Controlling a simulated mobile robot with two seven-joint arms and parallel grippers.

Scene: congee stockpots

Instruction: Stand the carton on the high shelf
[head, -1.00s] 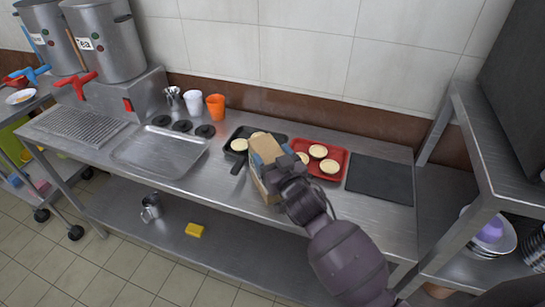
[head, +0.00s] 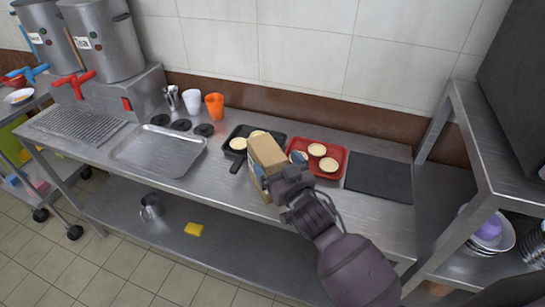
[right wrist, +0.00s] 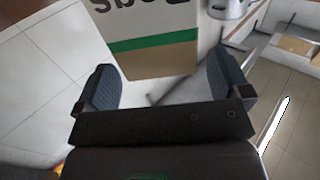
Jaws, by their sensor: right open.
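The carton (head: 263,154), tan with a printed face, stands on the steel counter in front of the dark tray. In the right wrist view the carton (right wrist: 150,60) shows a green stripe and dark inverted lettering. My right gripper (head: 277,181) is open at the carton's near right side. In the wrist view its two blue fingers are apart, with the carton's edge at or just beyond their tips; I cannot tell whether they touch it. The raised metal shelf (head: 498,147) is at the right. My left gripper is not in view.
A dark tray (head: 233,154) and a red tray (head: 340,172) hold pale round tarts behind the carton. A black mat (head: 379,178) lies to the right. An orange cup (head: 214,106) and a shallow steel tray (head: 158,151) are left. Bowls (head: 502,238) sit below the raised shelf.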

